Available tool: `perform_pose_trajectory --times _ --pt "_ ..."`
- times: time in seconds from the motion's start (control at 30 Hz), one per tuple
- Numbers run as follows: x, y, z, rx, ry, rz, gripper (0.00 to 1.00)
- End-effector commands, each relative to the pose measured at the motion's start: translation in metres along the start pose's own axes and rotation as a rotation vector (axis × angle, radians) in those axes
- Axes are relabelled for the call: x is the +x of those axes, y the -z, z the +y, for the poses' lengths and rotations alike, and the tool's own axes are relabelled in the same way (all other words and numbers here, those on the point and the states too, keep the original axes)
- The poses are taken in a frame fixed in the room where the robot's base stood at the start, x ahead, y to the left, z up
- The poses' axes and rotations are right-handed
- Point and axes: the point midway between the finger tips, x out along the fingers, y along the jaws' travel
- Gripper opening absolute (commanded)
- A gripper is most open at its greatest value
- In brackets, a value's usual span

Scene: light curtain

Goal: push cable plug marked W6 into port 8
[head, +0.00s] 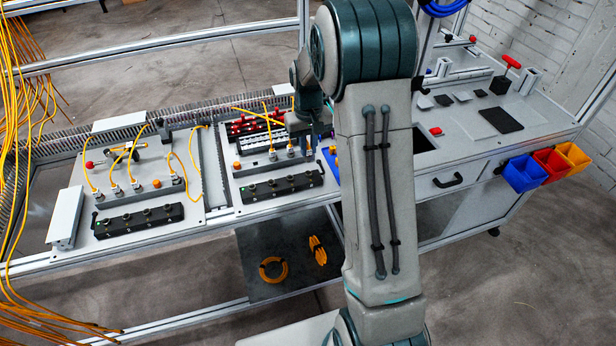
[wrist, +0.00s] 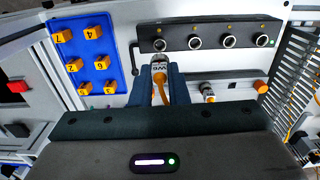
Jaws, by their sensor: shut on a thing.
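My gripper (wrist: 160,76) is shut on the W6 plug (wrist: 160,66), whose white label and orange cable show between the two dark blue fingers. In the head view my gripper (head: 308,128) is over the right-hand panel, and the plug cannot be made out there. In the wrist view the plug's front end is just below the leftmost port (wrist: 160,44) of a black port block (wrist: 210,35). I cannot tell whether they touch. No port number is readable. The port block also shows in the head view (head: 282,187).
Another plug (wrist: 208,94) sits to the right of my gripper near an orange button (wrist: 261,86). A blue board (wrist: 85,60) with numbered yellow blocks is at left. A second panel with a black port block (head: 138,220) and yellow cables stands left in the head view.

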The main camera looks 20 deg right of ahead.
Motion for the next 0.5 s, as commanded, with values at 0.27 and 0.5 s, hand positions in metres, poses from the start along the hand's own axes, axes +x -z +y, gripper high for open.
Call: perform_pose_trajectory --times 0.27,0.5 --pt "0.013 0.0 0.0 0.0 0.0 -0.001 0.0" --pt "0.023 0.0 0.0 0.0 0.0 -0.001 0.0"
